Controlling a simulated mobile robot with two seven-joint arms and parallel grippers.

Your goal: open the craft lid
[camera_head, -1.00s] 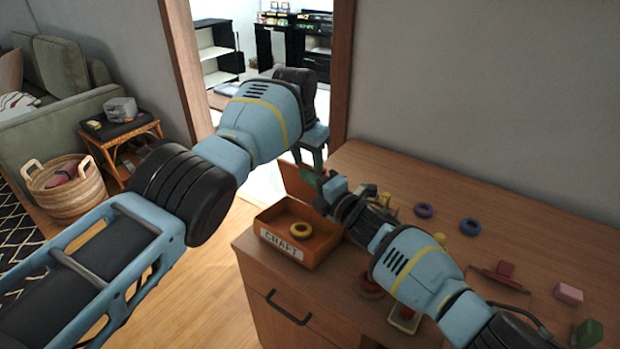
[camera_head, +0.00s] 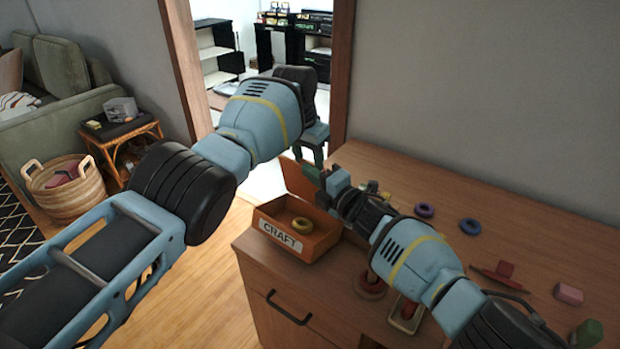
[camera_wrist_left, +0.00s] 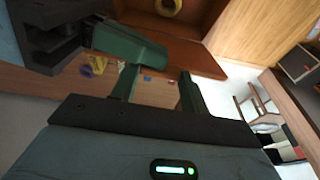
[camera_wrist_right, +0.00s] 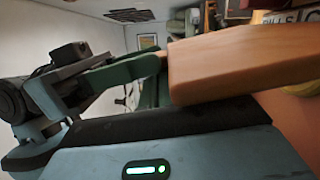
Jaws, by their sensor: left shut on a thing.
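The orange craft box (camera_head: 318,248), with a white CRAFT label (camera_head: 281,236), sits at the near left corner of the wooden cabinet top. A yellow ring (camera_head: 302,225) lies inside it. Its lid (camera_head: 299,179) is raised at the back of the box; it also shows in the left wrist view (camera_wrist_left: 165,52) and as a large panel in the right wrist view (camera_wrist_right: 240,62).
On the cabinet top (camera_head: 540,240) to the right are a purple ring (camera_head: 424,210), a blue ring (camera_head: 470,226), a pink block (camera_head: 568,293) and a green piece (camera_head: 588,333). A stacked ring toy (camera_head: 371,287) stands right of the box. A doorway opens behind.

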